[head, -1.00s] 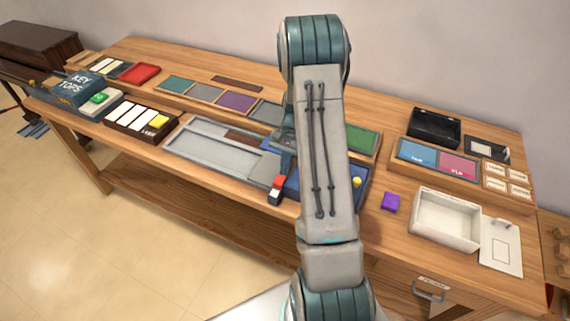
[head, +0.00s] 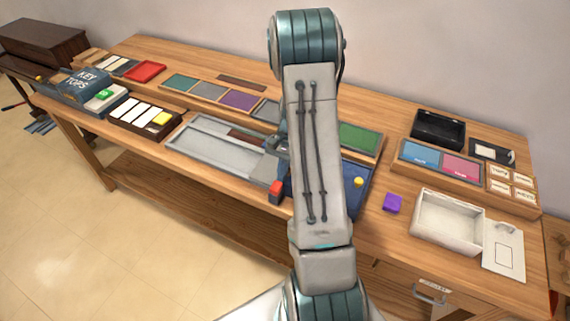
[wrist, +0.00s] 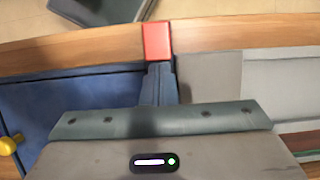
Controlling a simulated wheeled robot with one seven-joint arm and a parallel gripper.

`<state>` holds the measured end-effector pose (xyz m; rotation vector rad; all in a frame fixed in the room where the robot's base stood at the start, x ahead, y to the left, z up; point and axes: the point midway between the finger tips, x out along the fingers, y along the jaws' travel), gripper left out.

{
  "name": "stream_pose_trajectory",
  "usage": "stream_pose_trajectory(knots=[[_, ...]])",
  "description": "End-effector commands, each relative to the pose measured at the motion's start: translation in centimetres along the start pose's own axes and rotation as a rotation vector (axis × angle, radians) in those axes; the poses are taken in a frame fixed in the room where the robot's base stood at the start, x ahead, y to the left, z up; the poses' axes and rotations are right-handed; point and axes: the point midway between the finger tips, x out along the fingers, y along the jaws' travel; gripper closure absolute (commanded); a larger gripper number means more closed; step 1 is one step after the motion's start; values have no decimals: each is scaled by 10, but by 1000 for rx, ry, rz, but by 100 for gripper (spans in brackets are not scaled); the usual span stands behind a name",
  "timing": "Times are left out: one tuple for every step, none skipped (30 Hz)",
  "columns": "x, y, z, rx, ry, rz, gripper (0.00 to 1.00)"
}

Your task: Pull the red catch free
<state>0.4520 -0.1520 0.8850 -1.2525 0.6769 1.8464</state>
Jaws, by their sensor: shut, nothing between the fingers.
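The red catch (head: 276,187) is a small red block at the front edge of the bench, between the grey tray (head: 205,150) and the blue panel (head: 357,190). In the wrist view the red catch (wrist: 157,41) lies across the wooden front edge, just beyond my fingertips. My gripper (wrist: 158,68) is shut and empty, its fingers pointing at the catch. I cannot tell whether they touch it. In the head view my arm hides part of the blue panel, and the fingers are hard to make out.
A yellow knob (head: 359,182) stands on the blue panel. A purple block (head: 393,203) and an open white box (head: 447,222) are to the right. Key blocks in a dark rack (head: 133,127) are to the left. Floor is open before the bench.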

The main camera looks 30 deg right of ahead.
Motion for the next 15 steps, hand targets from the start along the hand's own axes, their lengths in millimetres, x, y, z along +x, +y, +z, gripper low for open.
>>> stream_pose_trajectory(knots=[[2,1,2,-1,-8,5,100],[2,1,1,-2,-8,5,100],[1,1,-1,-2,-8,5,100],[0,1,-3,-2,-7,5,100],[-1,1,-6,-3,-6,4,100],[-3,1,-10,-3,-4,4,100],[-4,1,-14,-4,-5,5,100],[-6,1,-19,-5,-3,5,100],[-8,1,-26,-7,-2,5,100],[-10,1,-31,-10,-2,5,100],[-15,0,-34,-13,1,5,100],[-26,-1,-32,-16,4,3,100],[-33,-2,-32,-15,3,4,100],[-41,-2,-32,-15,5,3,100],[-50,-1,-32,-14,4,3,100]])
